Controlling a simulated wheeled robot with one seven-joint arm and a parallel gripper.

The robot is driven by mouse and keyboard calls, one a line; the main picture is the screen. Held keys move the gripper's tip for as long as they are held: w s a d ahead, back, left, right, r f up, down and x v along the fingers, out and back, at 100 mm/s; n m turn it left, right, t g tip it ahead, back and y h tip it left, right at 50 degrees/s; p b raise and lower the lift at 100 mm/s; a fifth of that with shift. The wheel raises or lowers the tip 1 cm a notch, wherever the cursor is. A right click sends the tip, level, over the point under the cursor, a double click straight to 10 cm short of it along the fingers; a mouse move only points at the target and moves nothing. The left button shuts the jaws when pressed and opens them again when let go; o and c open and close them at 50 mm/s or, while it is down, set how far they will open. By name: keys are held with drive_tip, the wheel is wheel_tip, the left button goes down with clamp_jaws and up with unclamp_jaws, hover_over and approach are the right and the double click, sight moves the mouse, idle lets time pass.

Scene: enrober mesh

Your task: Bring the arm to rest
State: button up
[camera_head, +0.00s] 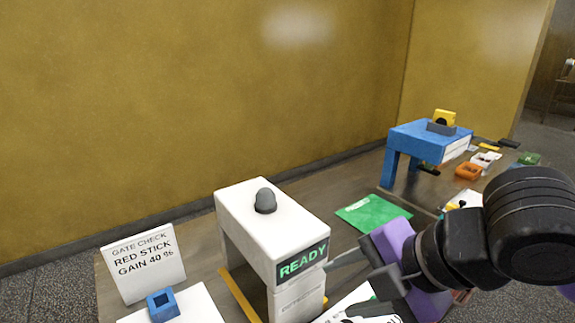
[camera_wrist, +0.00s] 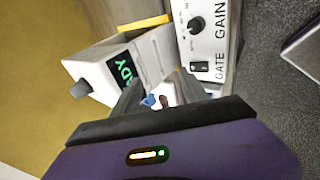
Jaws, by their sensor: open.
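My gripper (camera_head: 352,270) is at the right end of the white arch-shaped machine (camera_head: 245,225), close to its front by the green READY display (camera_head: 302,262). In the wrist view my gripper (camera_wrist: 160,97) has its two grey fingers apart. Nothing shows clearly gripped; a small blue thing (camera_wrist: 150,101) and a dark brownish thing (camera_wrist: 165,101) appear beyond the fingers. My arm reaches in from the right in the head view and hides part of the table.
A white panel with a GAIN knob (camera_wrist: 194,26) and GATE switch (camera_wrist: 198,68) is close by. A sign (camera_head: 142,262) reads RED STICK GAIN 40 %. A blue square holder (camera_head: 162,305), green sheet (camera_head: 373,213) and blue stand (camera_head: 425,137) share the table.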

drive_tip(key=w+a+r+m+t+y, duration=0.2)
drive_tip(key=r+m+t+y, duration=0.25)
drive_tip(key=r, duration=0.55)
drive_tip(key=w+a+r+m+t+y, duration=0.2)
drive_tip(key=r+m+t+y, duration=0.3)
drive_tip(key=r, duration=0.5)
drive_tip(key=s+d+f+m+t+h, duration=0.2)
drive_tip(key=d+f+m+t+h, duration=0.1)
drive_tip(key=d+m+t+h, duration=0.35)
drive_tip(key=s+d+f+m+t+h, duration=0.1)
drive_tip(key=d+f+m+t+h, duration=0.25)
drive_tip(key=d+m+h, duration=0.5)
drive_tip(key=s+f+m+g+h, duration=0.2)
drive_tip(key=s+f+m+h, duration=0.35)
drive_tip(key=f, duration=0.55)
drive_tip(key=s+f+n+g+y, duration=0.2)
drive_tip(key=s+f+g, duration=0.2)
drive_tip(key=s+f, duration=0.6)
drive_tip(key=s+f+n+g+y, duration=0.2)
drive_tip(key=s+f, duration=0.8)
drive_tip(key=s, duration=0.6)
drive_tip(key=shift+n+g+y, duration=0.3)
drive_tip(key=shift+g+y, duration=0.3)
drive_tip(key=shift+g, duration=0.35)
